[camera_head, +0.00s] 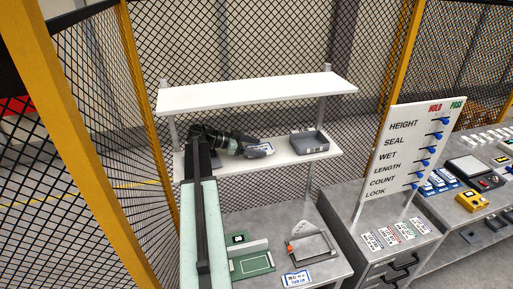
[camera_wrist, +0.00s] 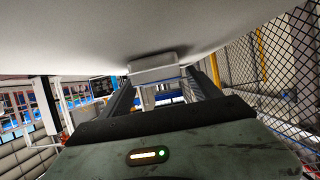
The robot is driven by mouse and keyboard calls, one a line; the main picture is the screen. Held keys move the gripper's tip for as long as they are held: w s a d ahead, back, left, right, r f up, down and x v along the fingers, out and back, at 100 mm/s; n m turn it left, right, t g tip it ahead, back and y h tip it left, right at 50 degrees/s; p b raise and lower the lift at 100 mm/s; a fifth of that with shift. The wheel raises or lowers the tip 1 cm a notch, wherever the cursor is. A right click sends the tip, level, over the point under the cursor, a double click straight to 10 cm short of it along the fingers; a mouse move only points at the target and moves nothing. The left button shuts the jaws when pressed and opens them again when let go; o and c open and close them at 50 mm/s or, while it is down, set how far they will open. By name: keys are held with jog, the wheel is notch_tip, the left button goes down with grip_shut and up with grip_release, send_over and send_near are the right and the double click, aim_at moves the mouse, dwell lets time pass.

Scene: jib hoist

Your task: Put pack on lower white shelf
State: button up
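The pack (camera_head: 259,150) is a small pale grey block with a blue-marked label. It is at the left-middle of the lower white shelf (camera_head: 284,155), close over it or resting on it; I cannot tell which. My gripper (camera_head: 241,147) reaches in from the left between the two shelves. In the wrist view, the pack (camera_wrist: 154,70) lies at the ends of the spread fingers (camera_wrist: 160,82), against the pale shelf surface (camera_wrist: 90,35). A narrow gap shows beside the right finger; contact on the left is unclear.
A grey open tray (camera_head: 309,143) stands on the lower shelf, right of the pack. The upper white shelf (camera_head: 255,93) runs above my gripper. A bench with a green board (camera_head: 251,264) lies below. Mesh fence (camera_head: 270,40) stands behind, and a check board (camera_head: 405,150) at the right.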

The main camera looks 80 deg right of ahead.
jog(key=shift+r+p, duration=0.35)
jog(key=p+v, duration=0.5)
jog(key=v, duration=0.6)
jog(key=shift+w+r, duration=0.25)
jog(key=shift+r, duration=0.05)
jog(key=shift+w+a, duration=0.2)
jog(key=shift+w, duration=0.05)
